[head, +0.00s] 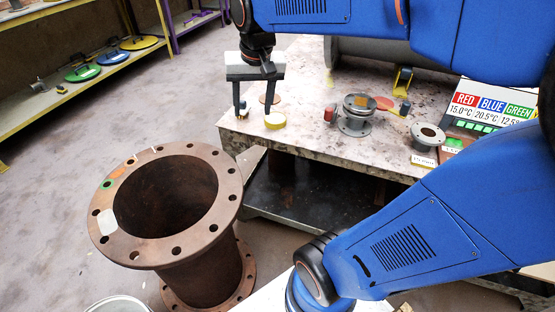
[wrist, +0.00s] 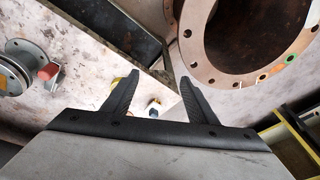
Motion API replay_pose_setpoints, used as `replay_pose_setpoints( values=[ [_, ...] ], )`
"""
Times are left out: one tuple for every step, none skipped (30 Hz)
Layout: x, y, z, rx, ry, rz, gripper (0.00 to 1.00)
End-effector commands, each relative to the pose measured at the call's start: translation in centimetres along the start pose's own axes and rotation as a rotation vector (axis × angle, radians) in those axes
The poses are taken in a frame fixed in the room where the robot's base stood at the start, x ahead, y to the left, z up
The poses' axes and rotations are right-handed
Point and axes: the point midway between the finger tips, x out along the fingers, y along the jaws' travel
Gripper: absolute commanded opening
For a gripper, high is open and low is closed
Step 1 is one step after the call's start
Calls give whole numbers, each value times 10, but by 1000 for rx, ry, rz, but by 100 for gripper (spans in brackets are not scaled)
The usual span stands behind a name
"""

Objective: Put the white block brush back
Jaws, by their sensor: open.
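A small white-topped piece with yellow and dark parts (wrist: 154,106) shows between my fingers in the wrist view. It may be the white block brush, but it is too small and partly covered to be sure. In the head view a small piece (head: 242,115) at the table's left corner, behind my left fingertip, seems to be the same. My gripper (head: 256,112) is open, pointing down over that corner. In the wrist view my gripper (wrist: 160,78) shows both fingers spread apart, with nothing clearly held.
A yellow disc (head: 275,121) lies by my right fingertip on the stone table (head: 300,80). A steel flanged piece (head: 355,115) and a red-ended piece (head: 330,114) stand to the right. A large rusty flanged pipe (head: 200,255) stands in front left, with a white patch (head: 107,222) on its rim.

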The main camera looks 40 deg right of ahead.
Motion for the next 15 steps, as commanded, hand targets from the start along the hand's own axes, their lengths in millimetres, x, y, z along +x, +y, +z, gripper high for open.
replay_pose_setpoints(
  values=[
    [-2, 3, 16, -34, 16, -7, 53],
    [-2, 5, 25, -55, 25, -11, 53],
    [-2, 7, 36, -85, 36, -16, 53],
    [-1, 9, 45, -108, 45, -20, 53],
    [-1, 11, 54, -129, 54, -23, 53],
    [0, 14, 65, -158, 65, -27, 53],
    [1, 16, 73, -181, 74, -30, 53],
    [3, 18, 82, -202, 83, -33, 53],
    [5, 21, 93, -231, 95, -37, 53],
    [6, 23, 101, -253, 103, -39, 53],
    [9, 25, 108, -273, 111, -42, 53],
    [11, 28, 118, -300, 124, -45, 53],
    [13, 30, 124, -317, 131, -47, 53],
    [15, 31, 130, -335, 138, -48, 53],
    [18, 34, 137, -354, 146, -50, 53]
  ],
)
